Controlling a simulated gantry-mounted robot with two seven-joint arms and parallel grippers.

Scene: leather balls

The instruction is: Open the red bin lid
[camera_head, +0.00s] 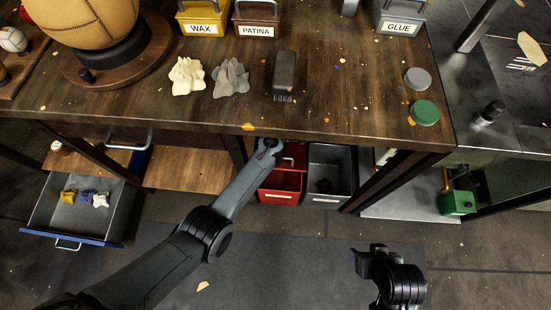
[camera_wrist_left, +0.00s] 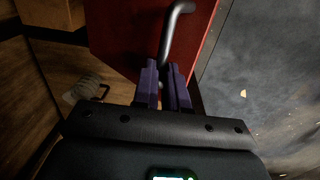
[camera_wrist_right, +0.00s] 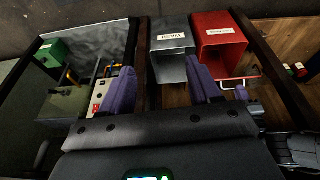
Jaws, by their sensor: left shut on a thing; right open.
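The red bin (camera_head: 279,195) stands under the workbench beside a grey bin. Its front also shows in the right wrist view (camera_wrist_right: 217,22). In the left wrist view a red panel (camera_wrist_left: 122,32), which looks like the lid, carries a grey bar handle (camera_wrist_left: 177,30). My left gripper (camera_wrist_left: 166,78) is shut on the handle's near end. In the head view my left gripper (camera_head: 268,150) is at the bench edge by the bin's top, partly hidden. How far the lid is tilted is hard to tell. My right gripper (camera_head: 362,258) is open and empty, low over the floor, away from the bins.
The grey bin (camera_head: 329,192) stands right of the red one. The workbench edge (camera_head: 350,142) overhangs both. An open drawer (camera_head: 110,223) with several small pieces juts out at left. Bench legs flank the bins.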

